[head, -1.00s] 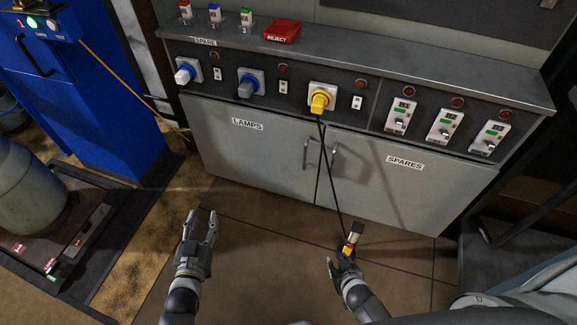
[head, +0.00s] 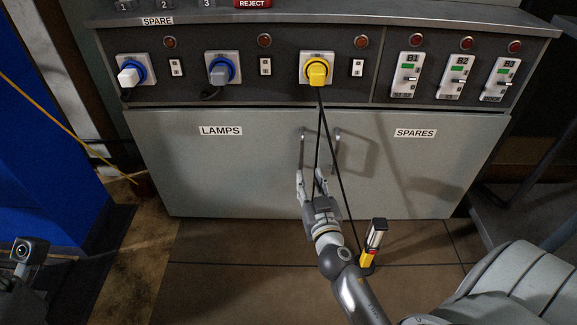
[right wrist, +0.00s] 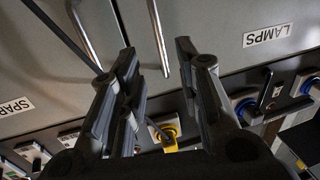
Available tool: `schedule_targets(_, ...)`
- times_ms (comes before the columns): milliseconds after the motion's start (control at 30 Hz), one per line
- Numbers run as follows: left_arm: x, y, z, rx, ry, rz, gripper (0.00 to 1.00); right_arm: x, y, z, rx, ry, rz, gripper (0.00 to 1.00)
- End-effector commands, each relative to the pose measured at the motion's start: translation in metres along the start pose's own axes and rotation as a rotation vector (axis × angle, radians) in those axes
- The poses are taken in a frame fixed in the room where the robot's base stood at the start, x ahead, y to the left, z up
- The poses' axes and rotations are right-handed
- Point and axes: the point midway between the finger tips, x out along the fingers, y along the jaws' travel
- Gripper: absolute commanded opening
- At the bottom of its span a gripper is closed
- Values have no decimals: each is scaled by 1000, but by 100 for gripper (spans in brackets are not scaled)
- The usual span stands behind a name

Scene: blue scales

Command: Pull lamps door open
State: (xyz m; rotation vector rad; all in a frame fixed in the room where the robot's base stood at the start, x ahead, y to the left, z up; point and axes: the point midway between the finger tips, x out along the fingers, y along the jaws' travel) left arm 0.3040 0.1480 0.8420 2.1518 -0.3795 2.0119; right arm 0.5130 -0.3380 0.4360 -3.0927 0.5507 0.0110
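The grey lamps door (head: 220,160), labelled LAMPS, is shut in the head view. Its upright bar handle (head: 301,150) is near the door's right edge. My right gripper (head: 311,178) is open, its fingers pointing up at the lower end of this handle. In the right wrist view the lamps handle (right wrist: 158,35) shows between and beyond the open fingertips (right wrist: 156,52). I cannot tell whether they touch it. The spares door handle (right wrist: 84,35) is close beside it. My left gripper is not in view.
Dark cables hang from the yellow plug (head: 317,70) in front of the doors, passing my right gripper. A yellow and black device (head: 372,242) is right of my right forearm. The spares door (head: 430,175) is shut. Floor left of my arm is clear.

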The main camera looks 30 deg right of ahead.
Motion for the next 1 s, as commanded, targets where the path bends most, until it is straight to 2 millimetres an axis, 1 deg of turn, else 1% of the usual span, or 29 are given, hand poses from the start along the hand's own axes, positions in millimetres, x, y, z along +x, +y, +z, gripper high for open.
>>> schedule_targets(67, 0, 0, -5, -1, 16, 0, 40, 3, 1, -2, 0, 10, 2, 32)
schedule_targets(167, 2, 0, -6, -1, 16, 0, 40, 12, 0, -4, 1, 11, 0, 32)
schedule_targets(267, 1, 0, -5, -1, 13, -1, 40, 28, 1, -5, 0, 11, 0, 32)
schedule_targets(500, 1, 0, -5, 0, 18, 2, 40, 74, 1, -4, -1, 11, 0, 32)
schedule_targets(600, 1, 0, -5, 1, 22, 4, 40, 88, 0, -3, -1, 9, 0, 32)
schedule_targets(700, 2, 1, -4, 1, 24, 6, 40, 99, 0, -3, 1, 8, 0, 32)
schedule_targets(800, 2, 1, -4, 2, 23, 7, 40, 105, 1, -3, 0, 8, 1, 32)
schedule_targets(1000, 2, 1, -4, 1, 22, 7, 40, 108, 1, -3, 1, 7, 1, 32)
